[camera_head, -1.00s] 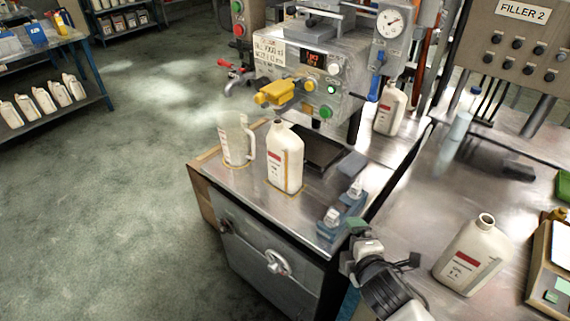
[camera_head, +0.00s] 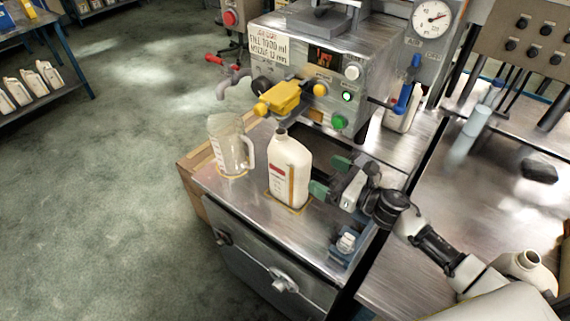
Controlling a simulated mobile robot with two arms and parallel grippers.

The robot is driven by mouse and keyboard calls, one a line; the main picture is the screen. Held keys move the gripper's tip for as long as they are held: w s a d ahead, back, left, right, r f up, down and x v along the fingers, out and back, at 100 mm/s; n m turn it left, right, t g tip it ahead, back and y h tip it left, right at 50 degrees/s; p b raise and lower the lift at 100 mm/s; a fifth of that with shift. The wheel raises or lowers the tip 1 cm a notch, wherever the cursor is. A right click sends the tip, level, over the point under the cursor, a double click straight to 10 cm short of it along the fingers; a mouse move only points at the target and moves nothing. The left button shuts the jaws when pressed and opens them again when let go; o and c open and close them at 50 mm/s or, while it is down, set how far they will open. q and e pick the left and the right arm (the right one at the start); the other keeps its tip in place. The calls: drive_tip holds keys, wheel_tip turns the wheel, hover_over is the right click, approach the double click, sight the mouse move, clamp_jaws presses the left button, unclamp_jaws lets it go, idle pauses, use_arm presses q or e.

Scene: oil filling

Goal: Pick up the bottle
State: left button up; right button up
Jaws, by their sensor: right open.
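A white bottle (camera_head: 290,172) with a red label and an open neck stands upright on the steel bench top, inside a yellow outline, in front of the filling machine. My right gripper (camera_head: 328,180) is just right of this bottle, with its green-padded fingers towards it. It is open and empty, and I cannot tell whether a finger touches the bottle. A second open white bottle (camera_head: 529,268) stands on the right-hand bench, partly hidden by my right arm. My left gripper is not in view.
A clear measuring jug (camera_head: 229,146) stands close to the left of the bottle. The filling machine (camera_head: 318,75) with its yellow nozzle block (camera_head: 284,97) rises just behind. A blue fixture (camera_head: 346,245) sits at the front right of the bench top.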

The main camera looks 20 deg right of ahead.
sight(308, 166)
drive_tip(key=a, duration=0.1)
drive_tip(key=w+a, duration=0.1)
drive_tip(key=shift+w+a+r, duration=0.3)
drive_tip(key=shift+r, duration=0.1)
drive_tip(key=shift+w+a+f+p, duration=0.1)
drive_tip(key=shift+w+a+p, duration=0.05)
drive_tip(key=shift+w+p, duration=0.15)
drive_tip(key=x, duration=0.5)
drive_tip(key=shift+s+a+p, duration=0.1)
drive_tip(key=shift+a+p, duration=0.15)
drive_tip(key=shift+p, duration=0.1)
drive_tip(key=shift+a, duration=0.1)
drive_tip(key=c, duration=0.4)
clamp_jaws()
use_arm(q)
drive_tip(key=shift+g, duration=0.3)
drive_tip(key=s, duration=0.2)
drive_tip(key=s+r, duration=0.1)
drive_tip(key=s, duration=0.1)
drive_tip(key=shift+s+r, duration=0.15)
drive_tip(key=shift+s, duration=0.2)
